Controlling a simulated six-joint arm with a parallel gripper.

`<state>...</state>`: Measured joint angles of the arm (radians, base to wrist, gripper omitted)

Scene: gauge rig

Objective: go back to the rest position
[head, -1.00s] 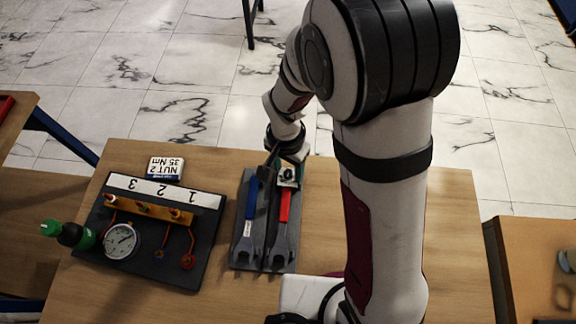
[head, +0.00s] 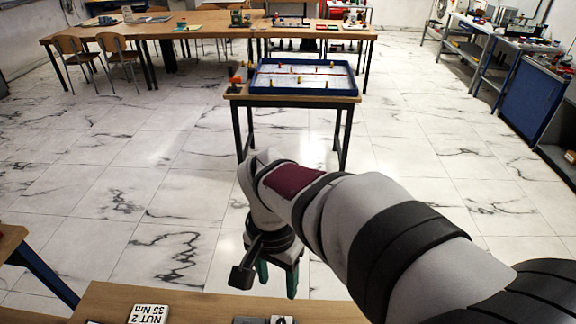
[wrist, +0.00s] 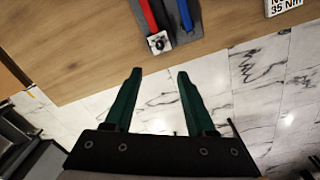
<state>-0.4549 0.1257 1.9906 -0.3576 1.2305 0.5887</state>
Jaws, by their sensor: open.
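My gripper (head: 276,279) hangs from my outstretched arm, just beyond the far edge of the wooden bench (head: 190,297) in the head view. In the wrist view its two green fingers (wrist: 157,98) are spread apart with nothing between them. They point toward the bench edge, with the floor behind them. The dark tool tray (wrist: 179,15) with a red-handled and a blue-handled tool lies on the bench ahead of the fingers, apart from them. In the head view only a sliver of that tray shows at the bottom.
A white "NUT 2 35 Nm" sign (head: 148,314) lies on the bench left of my gripper. Beyond is open marble floor, then a small table with a blue-rimmed board (head: 303,90). Chairs and a long table (head: 190,32) stand farther back.

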